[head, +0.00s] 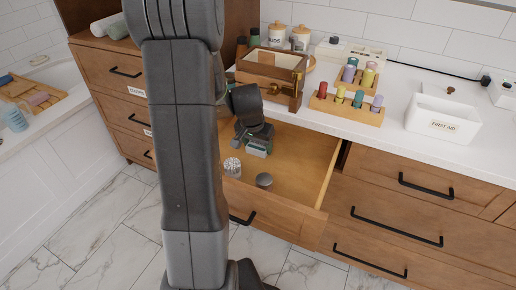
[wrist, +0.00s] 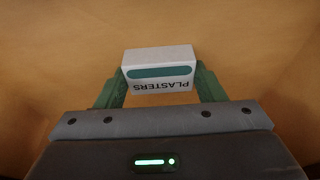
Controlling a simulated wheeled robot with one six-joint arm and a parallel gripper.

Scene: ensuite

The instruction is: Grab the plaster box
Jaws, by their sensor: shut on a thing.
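The plaster box (wrist: 160,61) is a small white box with a green band and the word PLASTERS, upside down in the wrist view. It sits between the two green fingers of my gripper (wrist: 160,90), which is shut on it. In the head view my gripper (head: 257,147) is inside the open drawer (head: 296,152), toward its back, and the plaster box shows only as a small pale and green patch under it. I cannot tell whether the box touches the drawer floor. My arm hides the drawer's left part.
A patterned cylinder (head: 232,167) and a grey cylinder (head: 264,181) stand in the drawer's front part. On the counter above are a wooden glass-topped case (head: 271,65), a rack of coloured bottles (head: 345,109) and a white FIRST AID bin (head: 443,120).

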